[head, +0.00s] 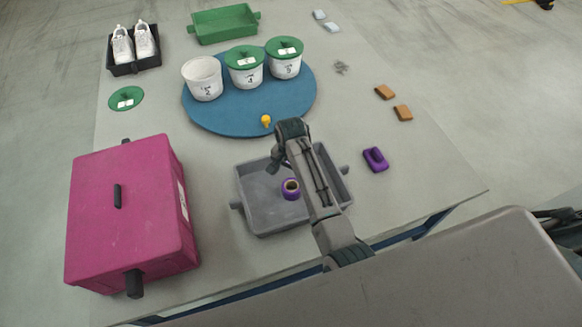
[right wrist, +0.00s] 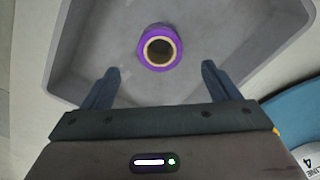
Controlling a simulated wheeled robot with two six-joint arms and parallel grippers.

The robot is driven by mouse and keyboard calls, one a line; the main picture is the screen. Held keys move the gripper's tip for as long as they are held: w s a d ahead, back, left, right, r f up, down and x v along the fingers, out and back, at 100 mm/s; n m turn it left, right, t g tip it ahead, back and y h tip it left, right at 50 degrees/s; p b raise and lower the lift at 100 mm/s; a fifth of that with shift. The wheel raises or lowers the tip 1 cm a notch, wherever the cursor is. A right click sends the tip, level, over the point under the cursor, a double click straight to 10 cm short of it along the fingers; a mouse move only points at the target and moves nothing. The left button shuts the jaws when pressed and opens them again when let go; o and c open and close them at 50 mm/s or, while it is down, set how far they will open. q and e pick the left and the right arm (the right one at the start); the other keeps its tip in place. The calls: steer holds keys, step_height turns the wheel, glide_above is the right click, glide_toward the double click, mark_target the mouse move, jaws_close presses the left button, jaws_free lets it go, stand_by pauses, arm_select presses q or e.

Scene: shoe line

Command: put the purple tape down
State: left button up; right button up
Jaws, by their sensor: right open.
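The purple tape (head: 290,188) is a roll with a tan core. It rests inside the grey tray (head: 256,220) on the table. In the right wrist view the tape (right wrist: 160,47) lies on the tray floor, beyond my fingertips and between their lines. My right gripper (right wrist: 155,78) is open and empty, above the tray. In the head view the right arm reaches over the tray, and the gripper (head: 279,165) is partly hidden by its own links. My left gripper is not in view.
A magenta box (head: 120,210) stands left of the tray. A blue round mat (head: 225,120) with several white tubs is behind it. A purple object (head: 375,160) and two orange-brown blocks (head: 403,113) lie at the right. Bare table lies between tray and purple object.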

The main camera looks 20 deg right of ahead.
steer(key=shift+r, duration=1.5)
